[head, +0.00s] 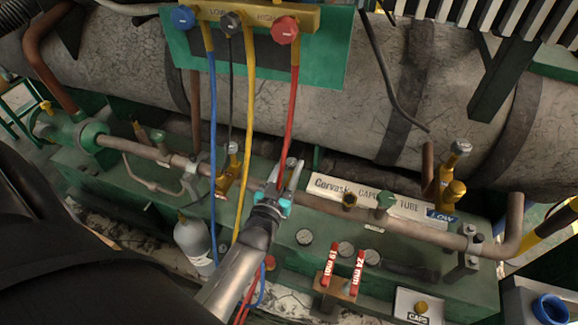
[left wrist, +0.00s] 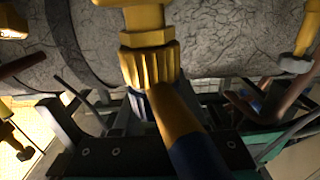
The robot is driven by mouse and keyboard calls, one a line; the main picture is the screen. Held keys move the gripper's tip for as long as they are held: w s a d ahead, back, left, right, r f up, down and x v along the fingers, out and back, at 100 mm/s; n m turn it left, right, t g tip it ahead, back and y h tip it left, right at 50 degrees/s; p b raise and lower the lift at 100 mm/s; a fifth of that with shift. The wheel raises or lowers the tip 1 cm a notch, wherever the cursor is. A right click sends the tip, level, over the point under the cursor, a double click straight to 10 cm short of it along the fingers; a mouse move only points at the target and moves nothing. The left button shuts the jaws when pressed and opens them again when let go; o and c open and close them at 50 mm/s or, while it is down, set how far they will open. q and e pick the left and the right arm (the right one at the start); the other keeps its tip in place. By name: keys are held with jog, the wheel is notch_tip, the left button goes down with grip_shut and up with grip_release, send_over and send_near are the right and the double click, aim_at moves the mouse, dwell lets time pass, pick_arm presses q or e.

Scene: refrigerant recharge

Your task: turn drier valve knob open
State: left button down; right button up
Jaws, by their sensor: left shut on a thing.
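My left gripper (head: 285,190) reaches in from the lower left. It is shut at the long horizontal pipe (head: 322,205), below the end of the red hose. The knob in its jaws, which I take to be the drier valve knob, is mostly hidden by the fingers, so how far it is turned cannot be told. In the left wrist view, a ribbed brass fitting (left wrist: 148,66) fills the middle, with a yellow tube slanting below it. Other green knobs stand on the pipe, one to the right (head: 386,199) and one to the left (head: 158,136). My right gripper is not in view.
The manifold (head: 255,60) hangs above with blue, yellow and red hoses running down close to my gripper. Yellow valves stand left (head: 229,172) and right (head: 455,190). A grey bottle (head: 193,243) and red-handled wrenches (head: 357,272) are near the front. A large tank (head: 120,60) lies behind.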

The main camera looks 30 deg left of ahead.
pick_arm(q)
jog(key=shift+c, duration=2.3)
grip_release()
jog(key=shift+s, duration=0.3)
jog(key=p+v, duration=0.4)
jog(key=v, duration=1)
jog(key=shift+s+d, duration=0.2)
jog(key=shift+s, duration=0.1)
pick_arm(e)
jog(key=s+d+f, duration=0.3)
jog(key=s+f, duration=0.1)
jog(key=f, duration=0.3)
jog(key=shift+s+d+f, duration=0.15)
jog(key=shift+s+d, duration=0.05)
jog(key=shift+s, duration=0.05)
